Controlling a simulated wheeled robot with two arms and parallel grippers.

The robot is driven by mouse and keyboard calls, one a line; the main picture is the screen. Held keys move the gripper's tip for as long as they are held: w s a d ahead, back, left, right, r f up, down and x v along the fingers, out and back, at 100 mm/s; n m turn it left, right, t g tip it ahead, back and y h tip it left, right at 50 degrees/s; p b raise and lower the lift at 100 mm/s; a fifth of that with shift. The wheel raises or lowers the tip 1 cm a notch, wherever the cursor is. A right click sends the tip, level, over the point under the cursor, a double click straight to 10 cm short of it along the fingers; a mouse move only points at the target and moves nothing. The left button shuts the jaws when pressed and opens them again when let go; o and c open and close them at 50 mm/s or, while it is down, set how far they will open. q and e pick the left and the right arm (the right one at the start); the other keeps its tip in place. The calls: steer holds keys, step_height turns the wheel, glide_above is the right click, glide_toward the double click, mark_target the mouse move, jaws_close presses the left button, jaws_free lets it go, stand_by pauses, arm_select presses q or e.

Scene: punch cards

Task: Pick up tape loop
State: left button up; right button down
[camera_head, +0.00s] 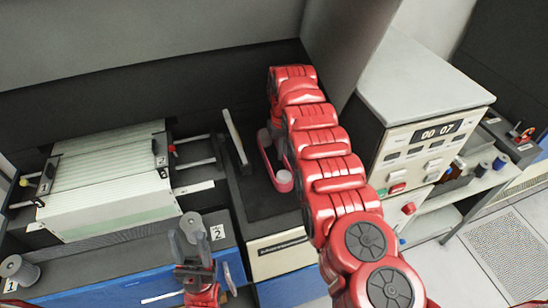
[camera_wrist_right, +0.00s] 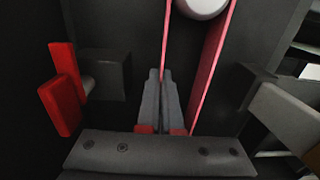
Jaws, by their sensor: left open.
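The tape loop (camera_head: 264,157) is a thin pink-red band that stands in a dark recess in the head view, running around a pale roller. In the right wrist view its right strand (camera_wrist_right: 211,65) and left strand stretch away from the camera. My right gripper (camera_wrist_right: 161,74) has its grey fingers nearly together, with the left strand running in between the fingertips. In the head view my right arm hides this gripper.
A ribbed card stack (camera_head: 105,180) lies in a rack at left. A cream control box (camera_head: 425,140) with a display reading 00 07 stands right of my right arm. A red-faced knob (camera_wrist_right: 62,90) and a grey block (camera_wrist_right: 285,115) flank my right gripper.

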stand_by(0.4)
step_height(320, 180, up, 5)
steer(key=shift+r+p, duration=0.2)
steer(key=shift+p, duration=0.25)
step_height(320, 180, up, 4)
steer(key=p, duration=0.2)
steer(key=shift+p, duration=0.35)
steer(key=shift+r+p, duration=0.3)
steer(key=shift+r, duration=0.15)
steer(key=shift+f, duration=0.1)
step_height(320, 180, up, 6)
steer(key=p, duration=0.5)
steer(key=shift+f, duration=0.1)
